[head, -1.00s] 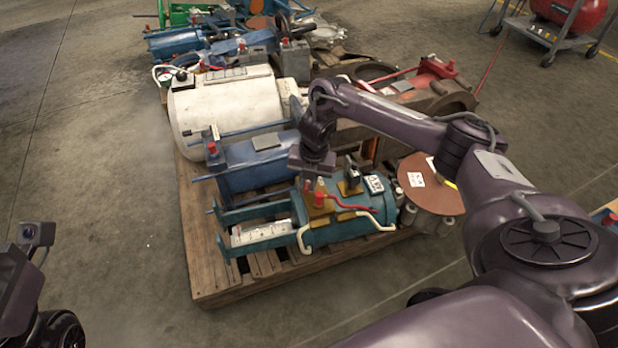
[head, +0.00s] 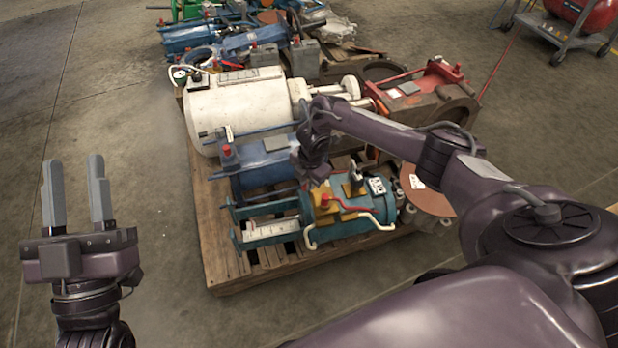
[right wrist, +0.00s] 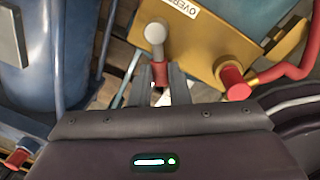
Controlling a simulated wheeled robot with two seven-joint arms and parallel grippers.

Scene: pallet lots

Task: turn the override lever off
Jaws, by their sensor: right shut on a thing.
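In the right wrist view, the override lever (right wrist: 156,52) has a pale round end, a short shaft and a red grip. It sits beside a yellow bracket (right wrist: 205,50) with a partly cut-off label (right wrist: 182,7) reading "OVER". My right gripper (right wrist: 164,82) is shut on the lever's red part. In the head view, the right gripper (head: 319,180) reaches down to the teal machine (head: 345,225); its fingers and the lever are mostly hidden by the wrist. My left gripper (head: 77,185) is open and empty, pointing up at the left, clear of the pallet.
A red knob (right wrist: 233,82) stands on the yellow bracket close to the right gripper. A blue cylinder (head: 262,165) and a white tank (head: 237,107) lie behind on the wooden pallet (head: 225,255). The floor between left gripper and pallet is clear.

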